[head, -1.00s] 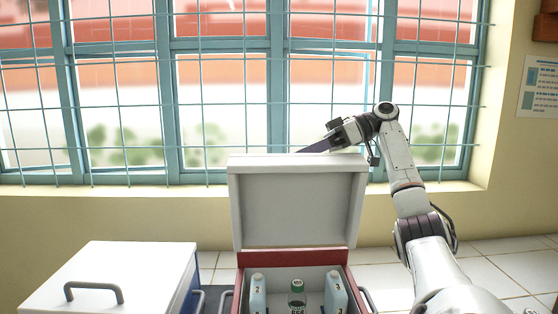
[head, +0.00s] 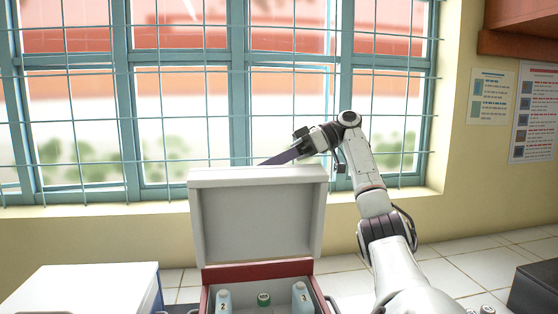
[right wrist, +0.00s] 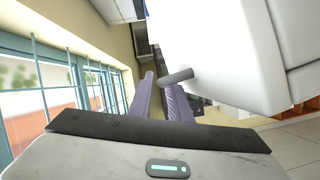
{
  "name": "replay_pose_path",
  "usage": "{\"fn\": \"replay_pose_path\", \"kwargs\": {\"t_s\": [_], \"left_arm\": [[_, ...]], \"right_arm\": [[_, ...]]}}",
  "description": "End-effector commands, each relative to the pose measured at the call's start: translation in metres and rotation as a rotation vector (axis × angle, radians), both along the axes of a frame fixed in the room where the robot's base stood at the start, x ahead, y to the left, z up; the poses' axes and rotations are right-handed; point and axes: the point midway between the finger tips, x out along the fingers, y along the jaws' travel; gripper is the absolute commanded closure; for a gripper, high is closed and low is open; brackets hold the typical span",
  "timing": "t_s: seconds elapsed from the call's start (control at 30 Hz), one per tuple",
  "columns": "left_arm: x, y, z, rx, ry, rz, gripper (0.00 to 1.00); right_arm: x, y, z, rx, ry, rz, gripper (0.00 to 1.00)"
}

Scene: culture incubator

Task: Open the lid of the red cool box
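The red cool box (head: 258,271) stands at the bottom centre of the head view, its lower part cut off by the frame. Its white lid (head: 258,220) stands raised, roughly upright at the back, with the inner side facing me. My right gripper (head: 272,160) is at the lid's top edge, its fingers partly behind that edge. In the right wrist view, my right gripper (right wrist: 158,80) has its two purple fingers apart with a gap between them. The lid (right wrist: 220,40) and its grey handle (right wrist: 178,76) are close beside the fingertips. My left gripper is not in view.
White bottles (head: 224,301) and a green-capped bottle (head: 264,299) sit inside the box. Another white-lidded box (head: 80,290) stands to its left. A barred window (head: 200,120) is behind. Tiled counter (head: 460,262) is free at the right, before a dark object (head: 535,290).

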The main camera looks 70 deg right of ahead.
Motion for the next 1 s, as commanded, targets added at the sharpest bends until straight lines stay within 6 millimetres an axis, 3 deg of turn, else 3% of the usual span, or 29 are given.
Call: {"fn": "replay_pose_path", "kwargs": {"t_s": [0.13,0.3,1.0], "left_arm": [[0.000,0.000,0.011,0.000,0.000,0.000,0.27],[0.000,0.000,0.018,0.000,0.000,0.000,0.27],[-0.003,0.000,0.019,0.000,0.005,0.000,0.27]], "right_arm": [[-0.025,-0.020,0.018,0.001,-0.001,-0.007,0.83],[-0.048,-0.037,0.025,0.000,0.011,-0.008,0.83],[-0.063,-0.048,0.033,-0.001,-0.001,0.000,0.83]]}}
